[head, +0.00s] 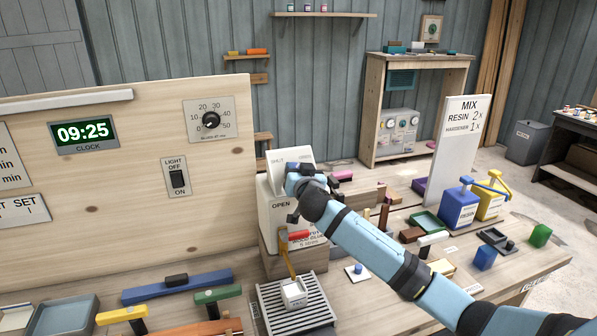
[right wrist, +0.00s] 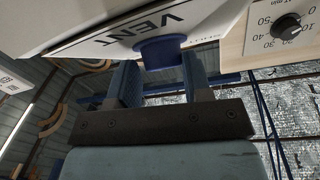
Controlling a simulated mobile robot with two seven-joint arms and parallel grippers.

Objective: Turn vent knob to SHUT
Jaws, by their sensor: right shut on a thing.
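The knob's pointing direction is hidden. My left gripper is not in view.
A wooden panel (head: 120,200) with a clock, light switch and dial stands at left. Blue (head: 458,208) and yellow (head: 490,198) resin containers and many small blocks crowd the bench at right, beside my arm.

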